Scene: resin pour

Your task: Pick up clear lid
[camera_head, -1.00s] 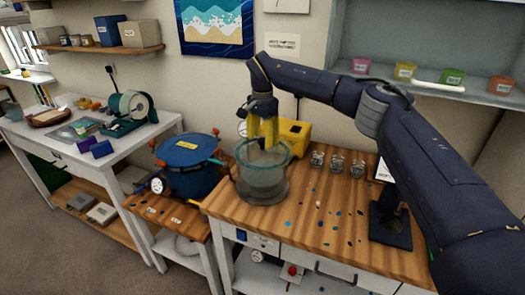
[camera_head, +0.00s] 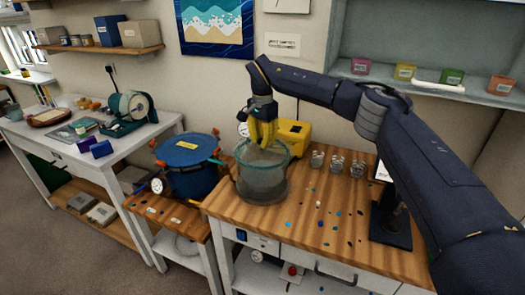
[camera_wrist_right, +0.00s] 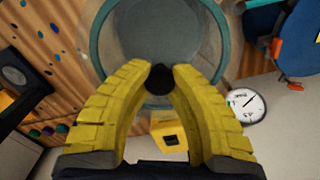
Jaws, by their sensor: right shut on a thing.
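A clear round lid (camera_wrist_right: 160,35) with a teal rim and a black knob (camera_wrist_right: 161,79) fills the top of the right wrist view. In the head view a see-through round vessel (camera_head: 262,182) with a teal rim stands on the wooden bench. I cannot tell in the head view where the lid ends and the vessel begins. My right gripper (camera_head: 265,142) points down over its top. In the right wrist view its yellow fingers (camera_wrist_right: 160,76) are shut on the black knob. My left gripper is not in view.
A blue pot (camera_head: 187,170) with orange clamps stands left of the vessel, with a white gauge (camera_head: 156,186) near it. A yellow box (camera_head: 292,133) is behind. Small clear cups (camera_head: 337,163) and a black stand (camera_head: 391,225) are to the right. Colored specks dot the bench.

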